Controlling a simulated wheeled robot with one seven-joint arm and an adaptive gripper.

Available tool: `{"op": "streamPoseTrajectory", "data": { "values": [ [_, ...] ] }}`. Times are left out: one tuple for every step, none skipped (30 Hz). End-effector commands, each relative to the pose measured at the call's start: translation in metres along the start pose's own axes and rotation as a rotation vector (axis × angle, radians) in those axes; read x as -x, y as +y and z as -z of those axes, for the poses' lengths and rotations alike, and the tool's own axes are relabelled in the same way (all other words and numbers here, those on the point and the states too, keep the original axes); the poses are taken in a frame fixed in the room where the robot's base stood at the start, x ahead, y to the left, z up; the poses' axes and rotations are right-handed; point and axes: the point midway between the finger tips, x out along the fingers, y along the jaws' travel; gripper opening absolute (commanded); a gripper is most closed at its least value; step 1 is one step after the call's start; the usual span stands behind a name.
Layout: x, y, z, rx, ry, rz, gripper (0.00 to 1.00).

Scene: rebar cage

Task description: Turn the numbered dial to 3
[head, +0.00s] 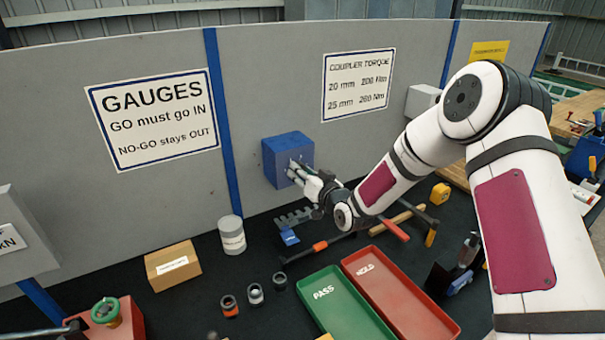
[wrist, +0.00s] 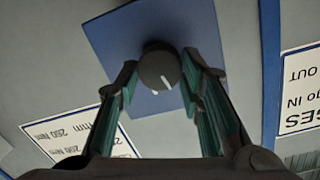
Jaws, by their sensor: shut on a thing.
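The dial is a round dark knob (wrist: 159,68) with a white pointer line, mounted on a blue box (head: 271,165) on the grey panel wall. The box's blue face (wrist: 120,40) also fills the middle of the wrist view. My gripper (head: 298,172) reaches the front of the box in the head view. In the wrist view my gripper (wrist: 162,85) has its two fingers on either side of the knob, shut on it. The wrist view shows a second small white mark near the knob's lower edge. No numbers are readable, and the head view hides the knob behind my gripper.
Below the box, a dark bench holds a white jar (head: 232,237), a cardboard box (head: 172,266), a green PASS tray (head: 340,305), a red tray (head: 400,292) and several tools. A GAUGES sign (head: 155,118) and a torque sign (head: 358,83) hang on the panel.

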Motion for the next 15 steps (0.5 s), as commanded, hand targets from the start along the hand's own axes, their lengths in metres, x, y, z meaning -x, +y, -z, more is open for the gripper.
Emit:
{"op": "streamPoseTrajectory", "data": {
  "values": [
    [-0.0008,0.0021,-0.0008,-0.045,-0.003,0.003,0.07],
    [-0.0009,0.0021,-0.0008,-0.072,-0.005,0.006,0.07],
    [-0.0009,0.0024,-0.0007,-0.110,-0.007,0.009,0.07],
    [-0.0010,0.0025,-0.0008,-0.138,-0.009,0.012,0.07],
    [-0.0010,0.0024,-0.0007,-0.168,-0.011,0.015,0.07],
    [-0.0009,0.0032,-0.0005,-0.205,-0.012,0.017,0.07],
    [-0.0010,0.0029,-0.0007,-0.233,-0.014,0.021,0.07],
    [-0.0010,0.0028,-0.0007,-0.261,-0.016,0.024,0.07],
    [-0.0008,0.0034,-0.0008,-0.299,-0.019,0.027,0.07],
    [-0.0010,0.0029,-0.0009,-0.327,-0.021,0.030,0.07],
    [-0.0009,0.0033,-0.0008,-0.353,-0.023,0.032,0.07],
    [-0.0009,0.0038,-0.0006,-0.389,-0.024,0.035,0.07],
    [-0.0011,0.0034,-0.0005,-0.416,-0.026,0.038,0.07],
    [-0.0010,0.0038,-0.0004,-0.441,-0.027,0.040,0.07],
    [-0.0010,0.0039,-0.0004,-0.474,-0.029,0.043,0.07]
  ]
}}
